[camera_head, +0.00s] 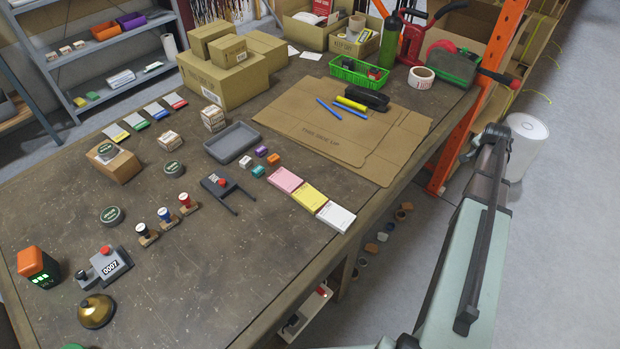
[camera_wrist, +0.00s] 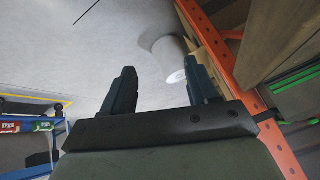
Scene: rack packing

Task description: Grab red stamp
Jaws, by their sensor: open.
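The red stamp (camera_head: 186,202), a small hand stamp with a red-topped handle, stands upright on the workbench (camera_head: 250,265) in the head view. It is at the right end of a short row with a blue stamp (camera_head: 166,216) and a black stamp (camera_head: 146,233). My gripper (camera_wrist: 160,66) is open and empty in the wrist view, with grey floor behind its fingers. In the head view my arm is off the right side of the bench, far from the stamps. The wrist view does not show the red stamp.
A numbering device (camera_head: 108,264), a brass bell (camera_head: 96,311) and round tins (camera_head: 112,215) lie left of the stamps. A dark two-legged tool (camera_head: 222,186) with a red knob, a grey tray (camera_head: 232,142) and note pads (camera_head: 308,197) lie right. An orange post (camera_head: 468,140) stands by the bench's edge.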

